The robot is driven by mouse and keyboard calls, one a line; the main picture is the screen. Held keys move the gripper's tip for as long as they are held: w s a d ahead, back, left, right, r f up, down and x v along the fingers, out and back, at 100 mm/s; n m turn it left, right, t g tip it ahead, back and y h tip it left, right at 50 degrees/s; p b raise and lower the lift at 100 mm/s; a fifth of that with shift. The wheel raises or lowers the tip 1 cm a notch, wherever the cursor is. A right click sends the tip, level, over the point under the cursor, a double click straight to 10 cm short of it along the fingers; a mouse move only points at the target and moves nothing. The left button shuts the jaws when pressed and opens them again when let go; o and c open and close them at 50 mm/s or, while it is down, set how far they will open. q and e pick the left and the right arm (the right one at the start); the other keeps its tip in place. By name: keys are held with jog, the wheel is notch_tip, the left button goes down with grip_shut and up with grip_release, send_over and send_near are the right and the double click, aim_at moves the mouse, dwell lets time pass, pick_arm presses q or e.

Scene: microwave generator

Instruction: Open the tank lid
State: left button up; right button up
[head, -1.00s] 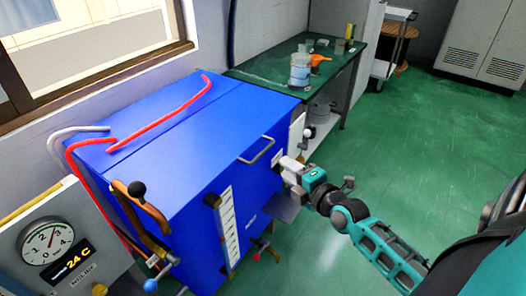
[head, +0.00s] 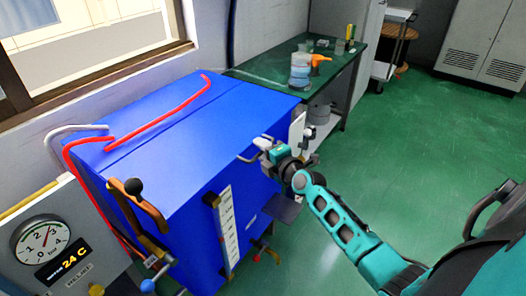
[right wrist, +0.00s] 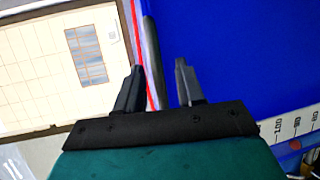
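The tank (head: 190,235) is a large blue box by the wall. Its flat blue lid (head: 200,140) lies closed on top, with a seam running across the top behind it. A grey bar handle (head: 247,160) sits at the lid's front right edge, partly hidden by my right gripper (head: 263,143). In the right wrist view my right gripper (right wrist: 159,84) is open, and the handle (right wrist: 152,50) shows between its two fingers, nearer the left one. I cannot tell whether the fingers touch it. My left gripper is not in view.
A red hose (head: 160,115) lies over the tank top. A gauge panel (head: 45,245) and a brown lever (head: 140,205) stand at the left. A green-topped bench (head: 270,70) with bottles is behind the tank. The green floor at right is clear.

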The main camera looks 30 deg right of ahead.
jog(key=shift+c, duration=0.5)
grip_shut()
